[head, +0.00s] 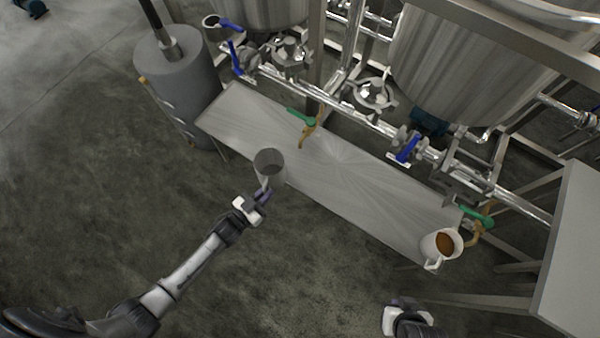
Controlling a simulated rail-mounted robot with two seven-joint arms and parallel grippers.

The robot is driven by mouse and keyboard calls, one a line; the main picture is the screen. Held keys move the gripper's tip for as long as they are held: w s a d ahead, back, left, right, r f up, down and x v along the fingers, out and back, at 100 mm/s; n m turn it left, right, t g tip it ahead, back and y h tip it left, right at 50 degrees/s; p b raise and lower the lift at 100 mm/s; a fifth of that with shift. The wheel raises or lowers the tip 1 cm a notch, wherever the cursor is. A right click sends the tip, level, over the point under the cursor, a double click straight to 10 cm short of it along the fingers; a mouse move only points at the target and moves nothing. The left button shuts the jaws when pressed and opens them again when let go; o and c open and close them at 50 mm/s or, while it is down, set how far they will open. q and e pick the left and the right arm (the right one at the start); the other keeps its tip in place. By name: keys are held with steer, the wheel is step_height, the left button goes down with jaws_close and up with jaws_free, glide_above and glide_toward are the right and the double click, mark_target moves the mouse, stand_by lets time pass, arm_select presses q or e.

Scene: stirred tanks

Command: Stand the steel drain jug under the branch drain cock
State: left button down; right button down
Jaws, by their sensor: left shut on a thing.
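The steel drain jug (269,161) is grey and open-topped, and looks upright at the front edge of the steel bench (350,190). My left gripper (262,195) is shut on its near side. I cannot tell whether the jug touches the bench or hangs just above it. A brass drain cock with a green handle (302,118) hangs over the back of the bench, up and right of the jug and apart from it. A second green-handled brass cock (478,222) is at the bench's right end. My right gripper (405,315) is at the bottom edge, its fingers not clear.
A white jug (438,246) of brown liquid stands at the bench's right end by the second cock. Blue-handled valves (406,148) and steel pipework run behind the bench. A grey cylinder (178,85) stands at its left end. The bench middle is clear.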

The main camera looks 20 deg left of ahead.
arm_select(q)
steer(key=s+a+f+b, duration=0.2)
steer(key=s+f, duration=0.3)
steer(key=f, duration=0.3)
steer(key=b+x, duration=0.2)
steer(key=x, duration=0.4)
steer(key=b+x, duration=0.2)
steer(key=x, duration=0.3)
steer(key=d+b+x, duration=0.1)
steer(key=b+x, duration=0.1)
steer(key=x, duration=0.4)
steer(key=shift+r, duration=0.2)
steer(key=shift+f+b, duration=1.45)
steer(key=shift+f, duration=0.3)
steer(key=shift+f, duration=0.1)
steer(key=c, duration=1.2)
jaws_free()
